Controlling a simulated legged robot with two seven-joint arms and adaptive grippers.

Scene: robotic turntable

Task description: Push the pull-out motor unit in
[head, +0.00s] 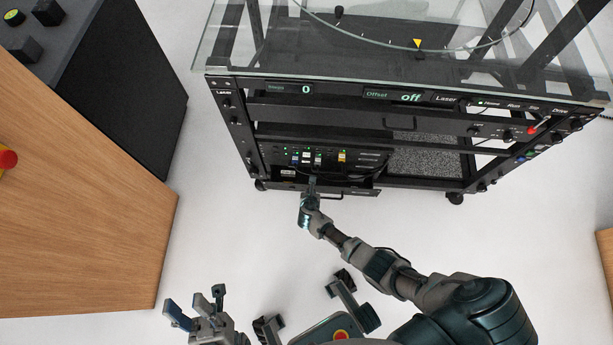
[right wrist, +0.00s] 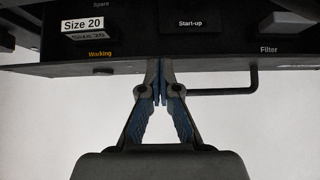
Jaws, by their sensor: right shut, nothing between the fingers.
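The pull-out motor unit (head: 355,189) is the low black drawer at the bottom of the turntable rack. Its front edge sticks out a little from the rack, and a bar handle shows below it. In the right wrist view its dark panel (right wrist: 130,66) carries the labels "Size 20", "Start-up" and "Filter". My right gripper (head: 313,180) is shut and empty at the unit's front edge. In the right wrist view its fingertips (right wrist: 160,68) are together, left of the handle (right wrist: 225,93); contact is hard to tell. My left gripper (head: 196,298) is open and empty, low over the floor, away from the unit.
The black rack (head: 455,150) carries a glass top (head: 330,55) with a dial ring. A wooden table (head: 80,220) and a dark cabinet (head: 125,90) stand at the left. White floor (head: 230,220) is free in front of the rack.

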